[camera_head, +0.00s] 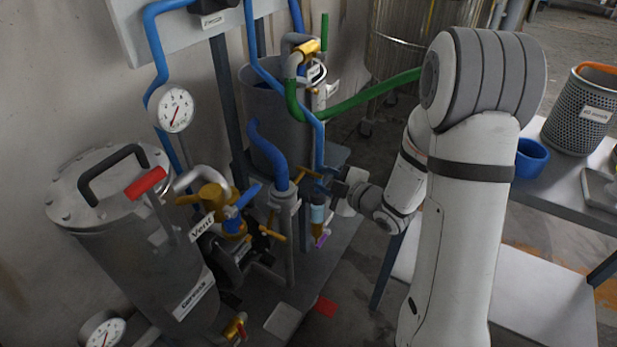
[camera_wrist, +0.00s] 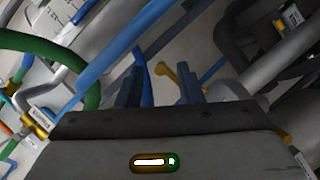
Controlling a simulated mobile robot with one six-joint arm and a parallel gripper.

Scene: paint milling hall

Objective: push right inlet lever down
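My gripper (camera_head: 330,188) is at the pipework in the middle of the head view, beside a vertical blue pipe and a light-blue and amber cylindrical part (camera_head: 317,214). A yellow lever (camera_head: 306,173) is close to the fingertips. Another yellow handle (camera_head: 272,233) is lower left. No readable label marks the right inlet lever, so I cannot tell which it is. In the wrist view my gripper (camera_wrist: 170,90) has its two dark fingers apart. A yellow lever (camera_wrist: 166,72) shows beyond the gap, partly hidden by the fingers; contact cannot be told.
A green hose (camera_head: 360,97) crosses above my gripper. A table (camera_head: 565,195) with a blue cup (camera_head: 531,158) is right. Blue pipes crowd around.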

